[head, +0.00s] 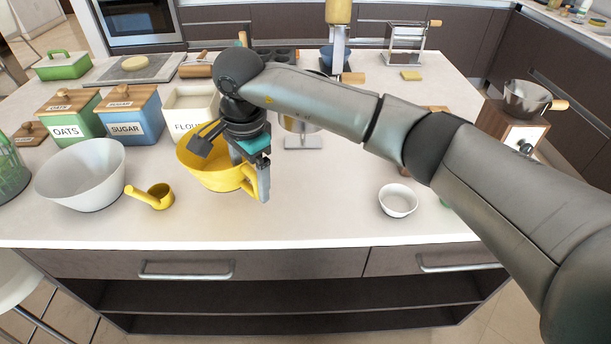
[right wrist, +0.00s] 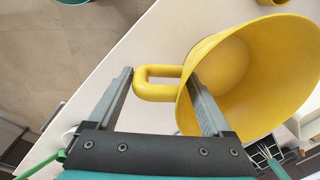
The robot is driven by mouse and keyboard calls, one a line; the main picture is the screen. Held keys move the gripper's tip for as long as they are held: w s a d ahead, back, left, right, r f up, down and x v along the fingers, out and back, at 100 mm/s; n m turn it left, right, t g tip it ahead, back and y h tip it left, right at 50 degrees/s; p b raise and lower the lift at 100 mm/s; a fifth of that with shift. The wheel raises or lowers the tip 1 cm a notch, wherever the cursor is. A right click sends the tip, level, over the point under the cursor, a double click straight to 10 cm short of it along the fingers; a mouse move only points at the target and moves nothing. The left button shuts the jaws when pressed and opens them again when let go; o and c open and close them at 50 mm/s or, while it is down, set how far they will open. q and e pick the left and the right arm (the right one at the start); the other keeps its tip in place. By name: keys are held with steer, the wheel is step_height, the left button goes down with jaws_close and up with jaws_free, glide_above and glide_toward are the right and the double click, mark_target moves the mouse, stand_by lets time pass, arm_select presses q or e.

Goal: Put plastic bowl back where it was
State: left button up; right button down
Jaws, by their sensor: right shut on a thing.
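The yellow plastic bowl (head: 203,172) has a loop handle and stands out at the front left of the counter, near the flour box. It also shows large in the right wrist view (right wrist: 265,75), with its open mouth facing the camera side. My right gripper (head: 246,178) is at the bowl's handle; in the right wrist view its two fingers (right wrist: 160,77) lie on either side of the handle, holding it. Whether the bowl's base touches the counter is hard to tell. My left gripper is not in view.
A large white bowl (head: 80,178) and a small yellow scoop (head: 155,198) are left of the yellow bowl. Oats (head: 70,118), sugar (head: 128,115) and flour (head: 190,108) boxes stand behind. A small white bowl (head: 398,201) is to the right, with clear counter (head: 320,205) between.

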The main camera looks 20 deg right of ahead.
mark_target(217, 189)
steer(key=w+a+m, duration=0.1)
steer(key=a+m, duration=0.1)
steer(key=w+a+f+m, duration=0.1)
steer(key=a+m, duration=0.1)
steer(key=w+a+f+m, duration=0.1)
steer(key=m, duration=0.1)
steer(key=shift+w+a+h, duration=0.3)
steer(key=shift+a, duration=0.1)
steer(key=shift+w+a+f+m+p, duration=0.15)
steer(key=shift+a+m+p, duration=0.1)
steer(key=shift+m, duration=0.3)
steer(key=shift+w+a+f+m+p, duration=0.15)
steer(key=shift+a+m, duration=0.1)
steer(key=shift+m, duration=0.3)
steer(key=s+d+p, duration=0.1)
steer(key=d, duration=0.4)
steer(key=s+d+p, duration=0.1)
steer(key=s+d, duration=0.1)
steer(key=d, duration=0.4)
steer(key=s+d+p, duration=0.1)
steer(key=s+d, duration=0.1)
steer(key=d, duration=0.4)
steer(key=shift+p, duration=0.3)
steer(key=shift+d, duration=0.1)
steer(key=shift+f, duration=1.8)
jaws_free()
steer(key=shift+f, duration=0.1)
